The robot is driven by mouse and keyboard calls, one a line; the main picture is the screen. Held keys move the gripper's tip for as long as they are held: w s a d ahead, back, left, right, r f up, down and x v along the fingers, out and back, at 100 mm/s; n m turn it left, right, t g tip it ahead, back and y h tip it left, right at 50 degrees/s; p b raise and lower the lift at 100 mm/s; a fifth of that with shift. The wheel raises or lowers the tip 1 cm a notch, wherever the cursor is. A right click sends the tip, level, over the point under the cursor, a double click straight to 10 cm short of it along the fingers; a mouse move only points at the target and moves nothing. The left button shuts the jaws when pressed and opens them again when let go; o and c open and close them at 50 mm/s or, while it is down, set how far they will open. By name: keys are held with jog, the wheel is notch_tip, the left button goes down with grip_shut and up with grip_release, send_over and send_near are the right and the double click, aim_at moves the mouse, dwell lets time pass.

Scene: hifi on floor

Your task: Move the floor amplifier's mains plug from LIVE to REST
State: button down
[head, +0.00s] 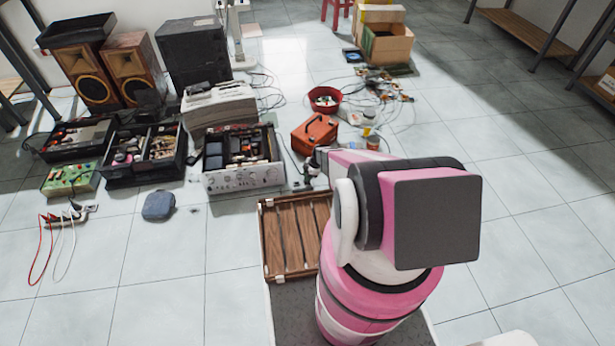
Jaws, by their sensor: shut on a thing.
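The floor amplifier (243,160) is an open silver-fronted unit with knobs, its inner parts exposed, on the tiles left of my arm. My gripper (312,165) shows small and dark at the far end of my pink and white arm, just right of the amplifier's front corner. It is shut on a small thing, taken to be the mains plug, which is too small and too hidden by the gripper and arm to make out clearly. Thin dark cable runs on the floor close by. No LIVE or REST marking can be read.
An orange-red case (315,132) stands right behind my gripper. A red bowl (325,98), jars and tangled cables lie beyond. A power strip with leads (75,213) lies at left. The right floor is clear.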

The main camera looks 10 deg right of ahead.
jog(key=shift+f, duration=0.3)
dwell(0.4)
jog(key=c, duration=0.9)
grip_release()
jog(key=shift+c, duration=0.2)
jog(key=shift+r, duration=0.1)
jog(key=a+v, duration=0.1)
jog(key=v, duration=1.4)
jog(key=shift+a+r, duration=0.2)
jog(key=shift+r, duration=0.25)
